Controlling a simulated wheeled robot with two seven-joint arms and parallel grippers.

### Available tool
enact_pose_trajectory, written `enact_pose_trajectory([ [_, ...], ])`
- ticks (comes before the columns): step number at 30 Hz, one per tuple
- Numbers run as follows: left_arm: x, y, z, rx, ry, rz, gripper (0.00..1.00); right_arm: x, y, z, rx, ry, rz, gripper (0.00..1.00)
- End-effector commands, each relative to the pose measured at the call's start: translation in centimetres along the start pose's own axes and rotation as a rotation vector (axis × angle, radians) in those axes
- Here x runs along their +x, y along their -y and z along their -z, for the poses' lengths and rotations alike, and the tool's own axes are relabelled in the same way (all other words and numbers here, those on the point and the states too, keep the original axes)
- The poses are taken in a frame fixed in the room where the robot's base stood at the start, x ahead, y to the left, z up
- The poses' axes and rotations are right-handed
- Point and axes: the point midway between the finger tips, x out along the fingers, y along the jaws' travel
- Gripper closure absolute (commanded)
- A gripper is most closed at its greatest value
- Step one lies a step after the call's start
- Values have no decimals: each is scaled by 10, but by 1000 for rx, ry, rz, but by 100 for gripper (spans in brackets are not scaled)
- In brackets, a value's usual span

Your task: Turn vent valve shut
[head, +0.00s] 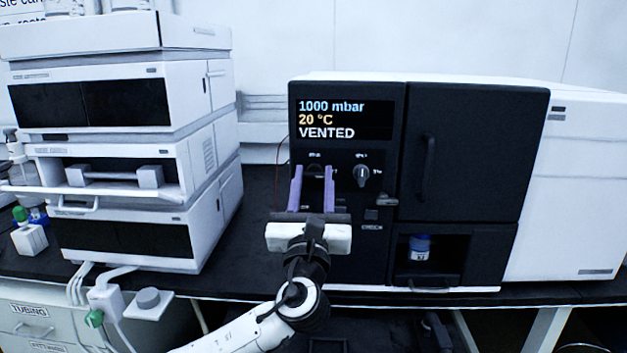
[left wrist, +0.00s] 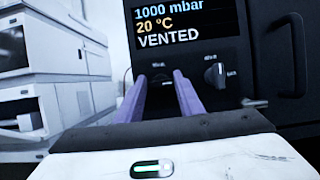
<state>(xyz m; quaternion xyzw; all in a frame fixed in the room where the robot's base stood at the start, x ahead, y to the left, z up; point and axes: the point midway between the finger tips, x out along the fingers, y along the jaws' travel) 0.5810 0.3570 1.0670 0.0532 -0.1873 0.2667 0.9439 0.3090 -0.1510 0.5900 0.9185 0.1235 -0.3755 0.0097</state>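The dark instrument front carries two small knobs under the screen. The right knob (head: 362,175) has a light pointer standing about upright; it also shows in the left wrist view (left wrist: 215,74). The left knob is mostly hidden by my gripper in the head view; a dark shape shows between the fingertips in the left wrist view. The labels are too small to read, so I cannot tell which knob is the vent valve. My left gripper (head: 313,171) is open, its two purple fingers pointing at the left knob's place. Contact cannot be told. My right gripper is not in view.
The screen (head: 345,119) reads 1000 mbar, 20 °C, VENTED. A dark door with a handle (head: 429,170) is right of the knobs, above an open bay with a blue-capped jar (head: 420,247). A stack of white modules (head: 190,100) stands left, with a gap between.

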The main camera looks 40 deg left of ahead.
Motion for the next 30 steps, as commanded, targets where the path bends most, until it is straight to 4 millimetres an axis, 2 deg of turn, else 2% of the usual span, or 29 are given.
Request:
enact_pose_trajectory([
  [1,0,0,0,0,0,0,75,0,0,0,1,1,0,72],
  [4,0,0,0,0,0,0,91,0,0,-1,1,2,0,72],
  [17,-1,1,1,-90,-1,-37,91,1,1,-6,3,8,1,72],
  [30,-1,3,0,-439,-2,-182,91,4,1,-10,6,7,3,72],
])
